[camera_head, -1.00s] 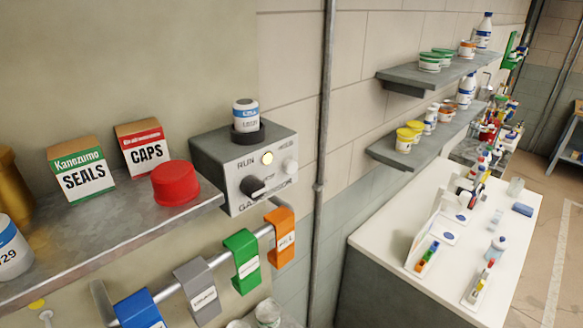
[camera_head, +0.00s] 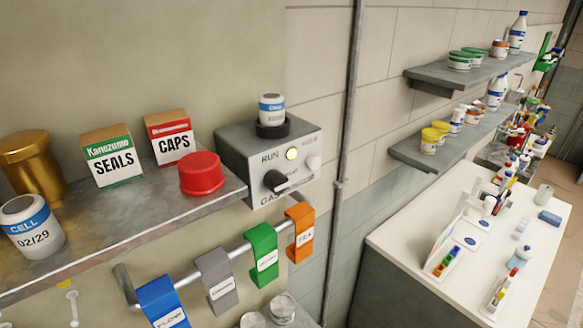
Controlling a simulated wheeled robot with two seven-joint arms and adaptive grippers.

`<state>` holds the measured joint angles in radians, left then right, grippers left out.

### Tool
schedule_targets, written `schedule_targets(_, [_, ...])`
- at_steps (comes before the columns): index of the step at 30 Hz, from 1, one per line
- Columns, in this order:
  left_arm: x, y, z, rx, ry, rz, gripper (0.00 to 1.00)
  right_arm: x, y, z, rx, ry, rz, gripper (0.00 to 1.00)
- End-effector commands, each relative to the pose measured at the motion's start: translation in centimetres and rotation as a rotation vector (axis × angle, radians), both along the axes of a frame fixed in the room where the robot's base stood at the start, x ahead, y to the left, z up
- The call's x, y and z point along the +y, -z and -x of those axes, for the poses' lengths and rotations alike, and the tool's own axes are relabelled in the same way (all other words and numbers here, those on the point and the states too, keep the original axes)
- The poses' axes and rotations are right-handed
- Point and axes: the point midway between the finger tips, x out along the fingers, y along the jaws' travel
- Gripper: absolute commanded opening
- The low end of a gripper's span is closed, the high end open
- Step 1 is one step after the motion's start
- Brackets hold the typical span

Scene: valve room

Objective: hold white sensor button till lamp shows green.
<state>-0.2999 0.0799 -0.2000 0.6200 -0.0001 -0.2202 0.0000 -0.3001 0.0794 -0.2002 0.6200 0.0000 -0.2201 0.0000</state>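A grey gas sensor box (camera_head: 270,160) is fixed to the wall at the right end of a metal shelf. On its front are a lit pale-yellow lamp (camera_head: 292,153) beside the word RUN, a black knob (camera_head: 277,181) below it, and a white button (camera_head: 313,162) at the right edge. A white and blue cell jar (camera_head: 271,108) sits in a black ring on top of the box. The lamp does not look green. Neither of my grippers shows in this view.
The metal shelf (camera_head: 130,225) holds a red cap (camera_head: 202,173), a SEALS box (camera_head: 112,156), a CAPS box (camera_head: 171,137), a second cell jar (camera_head: 31,226) and a brass part (camera_head: 32,165). Coloured tags hang from a rail (camera_head: 190,275) below. A vertical pipe (camera_head: 346,120) runs right of the box.

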Motion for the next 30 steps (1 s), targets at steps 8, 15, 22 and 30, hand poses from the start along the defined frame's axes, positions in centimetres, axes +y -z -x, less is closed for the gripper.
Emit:
schedule_targets(8, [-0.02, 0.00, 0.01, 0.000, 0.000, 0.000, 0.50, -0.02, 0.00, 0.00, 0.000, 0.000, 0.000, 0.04])
schedule_targets(15, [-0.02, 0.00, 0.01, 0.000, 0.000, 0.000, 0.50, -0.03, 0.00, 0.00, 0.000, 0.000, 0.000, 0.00])
schedule_targets(22, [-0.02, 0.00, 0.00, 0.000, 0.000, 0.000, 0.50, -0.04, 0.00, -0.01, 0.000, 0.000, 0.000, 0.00])
schedule_targets(30, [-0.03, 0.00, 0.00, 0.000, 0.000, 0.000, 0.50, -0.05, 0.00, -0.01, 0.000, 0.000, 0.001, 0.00])
